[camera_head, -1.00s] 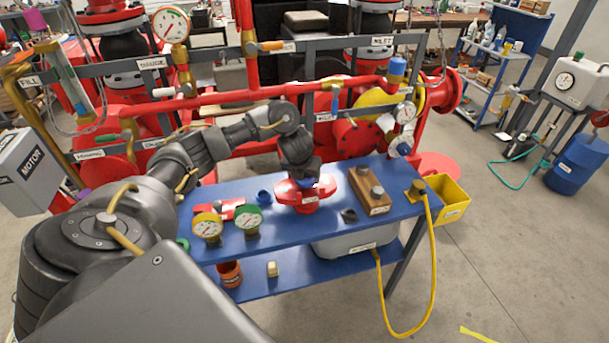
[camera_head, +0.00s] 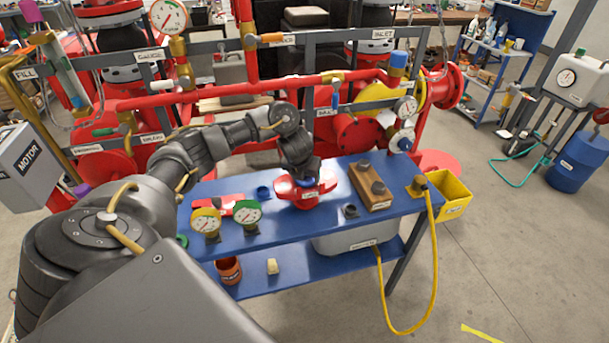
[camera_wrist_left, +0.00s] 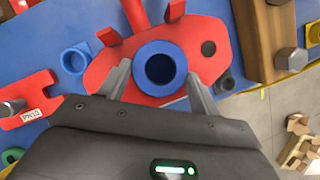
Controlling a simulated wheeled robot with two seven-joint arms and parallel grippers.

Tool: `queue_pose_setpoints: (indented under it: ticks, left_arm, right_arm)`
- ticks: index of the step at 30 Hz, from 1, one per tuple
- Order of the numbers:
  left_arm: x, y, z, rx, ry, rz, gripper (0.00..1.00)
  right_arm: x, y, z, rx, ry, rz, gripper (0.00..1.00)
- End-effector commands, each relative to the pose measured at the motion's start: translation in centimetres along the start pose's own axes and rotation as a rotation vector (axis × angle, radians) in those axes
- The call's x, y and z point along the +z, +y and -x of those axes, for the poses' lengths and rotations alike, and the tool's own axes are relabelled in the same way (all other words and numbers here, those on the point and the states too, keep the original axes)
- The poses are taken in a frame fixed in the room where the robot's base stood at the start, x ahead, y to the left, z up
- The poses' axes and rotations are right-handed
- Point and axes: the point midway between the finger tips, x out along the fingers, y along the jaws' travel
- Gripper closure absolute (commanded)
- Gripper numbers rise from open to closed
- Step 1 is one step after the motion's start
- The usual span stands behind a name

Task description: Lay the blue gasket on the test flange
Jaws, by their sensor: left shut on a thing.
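The blue gasket (camera_wrist_left: 160,47) is a thick ring with a round centre hole. In the left wrist view it sits between the fingers of my left gripper (camera_wrist_left: 159,72), which is shut on it. The red test flange (camera_wrist_left: 102,70) lies directly below, with the gasket over its middle. In the head view my left gripper (camera_head: 304,174) is over the red flange (camera_head: 306,199) on the blue bench. The gasket is mostly hidden there, and I cannot tell whether it touches the flange. My right gripper is not in view.
A wooden block with bolts (camera_head: 368,187) stands right of the flange. Yellow (camera_head: 206,222) and green (camera_head: 247,213) gauges stand at the bench's front left. A blue ring-like part (camera_head: 263,192) and a red tagged part (camera_wrist_left: 28,104) lie left. Red piping runs behind.

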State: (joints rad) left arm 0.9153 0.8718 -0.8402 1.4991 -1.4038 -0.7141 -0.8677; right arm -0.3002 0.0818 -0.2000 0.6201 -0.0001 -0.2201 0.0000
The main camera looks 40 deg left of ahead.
Motion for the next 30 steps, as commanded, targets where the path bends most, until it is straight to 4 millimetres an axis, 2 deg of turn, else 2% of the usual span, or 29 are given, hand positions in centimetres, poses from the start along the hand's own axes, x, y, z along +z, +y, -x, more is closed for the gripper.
queue_pose_setpoints:
  ticks: [5, 6, 12, 19, 22, 26, 30]
  left_arm:
    - [0.0, 0.0, 0.0, 0.000, 0.000, 0.000, 0.59]
    - [0.0, 0.0, 0.0, 0.000, 0.000, 0.000, 0.34]
    - [0.0, 0.0, 0.1, 0.000, 0.000, 0.000, 0.11]
    - [0.0, 0.0, 0.1, 0.000, 0.000, -0.001, 0.11]
    - [0.2, 0.0, 0.9, -0.001, -0.002, -0.002, 0.11]
    - [0.3, 0.0, 3.1, -0.001, -0.005, -0.003, 0.11]
    - [0.4, 0.1, 6.3, 0.001, -0.004, -0.003, 0.11]
  right_arm:
    - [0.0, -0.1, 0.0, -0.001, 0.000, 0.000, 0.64]
    - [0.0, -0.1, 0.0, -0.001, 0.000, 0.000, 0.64]
    - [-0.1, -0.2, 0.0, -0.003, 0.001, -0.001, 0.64]
    - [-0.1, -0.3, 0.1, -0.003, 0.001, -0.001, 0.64]
    - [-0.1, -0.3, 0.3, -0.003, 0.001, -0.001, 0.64]
    - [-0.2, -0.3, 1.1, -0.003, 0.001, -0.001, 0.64]
    - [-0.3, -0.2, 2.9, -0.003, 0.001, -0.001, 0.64]
